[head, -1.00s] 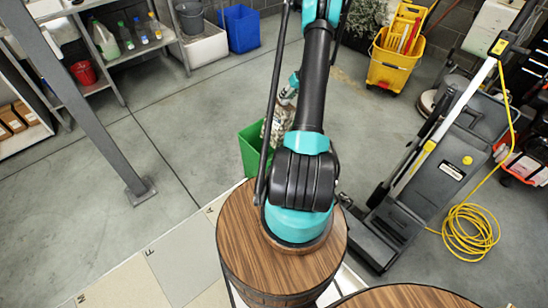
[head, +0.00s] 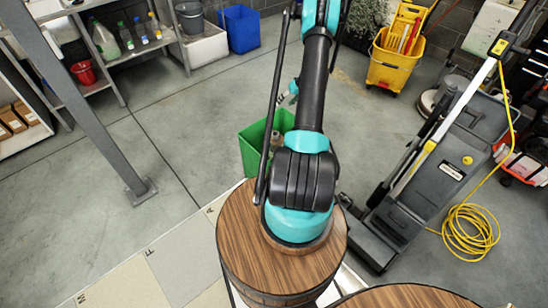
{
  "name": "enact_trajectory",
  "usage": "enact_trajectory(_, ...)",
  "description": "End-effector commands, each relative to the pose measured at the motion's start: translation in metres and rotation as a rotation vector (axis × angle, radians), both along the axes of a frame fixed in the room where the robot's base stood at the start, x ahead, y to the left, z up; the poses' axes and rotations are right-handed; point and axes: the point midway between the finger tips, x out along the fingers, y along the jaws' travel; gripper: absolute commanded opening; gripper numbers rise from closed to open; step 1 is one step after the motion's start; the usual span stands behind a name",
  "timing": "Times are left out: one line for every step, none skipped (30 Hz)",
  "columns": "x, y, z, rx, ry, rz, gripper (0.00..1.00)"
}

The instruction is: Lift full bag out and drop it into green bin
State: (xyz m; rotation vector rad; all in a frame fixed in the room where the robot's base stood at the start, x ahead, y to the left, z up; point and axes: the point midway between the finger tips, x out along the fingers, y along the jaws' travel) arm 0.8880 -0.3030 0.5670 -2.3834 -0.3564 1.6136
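The green bin (head: 254,150) stands on the floor just behind the round wooden top, partly hidden by my arm. A greyish-brown bag (head: 276,138) shows inside the bin, low behind its rim; most of it is hidden by the bin wall and my arm. My gripper (head: 286,98) is above the bin, small and partly behind my arm. It is apart from the bag and looks open and empty, though its fingers are small.
A grey floor machine (head: 440,160) with a coiled yellow hose (head: 468,230) stands at the right. A yellow mop bucket (head: 396,62) and blue bin (head: 241,28) are at the back. A grey post (head: 85,110) stands left. The floor left of the bin is clear.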

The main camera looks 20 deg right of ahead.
Motion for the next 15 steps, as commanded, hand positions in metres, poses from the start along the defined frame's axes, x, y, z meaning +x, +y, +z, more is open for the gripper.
enact_trajectory(0.000,0.000,0.000,0.000,0.000,0.000,0.60)
enact_trajectory(0.000,0.000,0.000,0.000,0.000,0.000,0.60)
enact_trajectory(0.000,0.000,0.000,0.000,0.000,0.000,0.60)
enact_trajectory(0.000,0.000,0.000,0.000,0.000,0.000,0.60)
enact_trajectory(0.000,0.000,0.000,0.000,0.000,0.000,0.60)
enact_trajectory(0.000,0.000,-0.001,-0.001,0.001,0.001,0.60)
enact_trajectory(0.000,0.000,-0.001,-0.001,0.001,0.001,0.60)
enact_trajectory(0.000,-0.001,0.000,-0.001,0.001,0.001,0.60)
enact_trajectory(-0.001,-0.001,0.001,-0.001,0.000,0.000,0.60)
enact_trajectory(-0.002,-0.002,0.003,-0.001,0.000,0.000,0.60)
enact_trajectory(-0.002,-0.002,0.005,-0.001,0.000,0.000,0.60)
enact_trajectory(-0.004,-0.004,0.009,-0.001,0.000,0.000,0.60)
enact_trajectory(-0.005,-0.005,0.012,-0.002,0.000,-0.002,0.60)
enact_trajectory(-0.007,-0.007,0.016,-0.002,0.000,-0.002,0.60)
enact_trajectory(-0.009,-0.009,0.022,-0.002,0.000,-0.002,0.60)
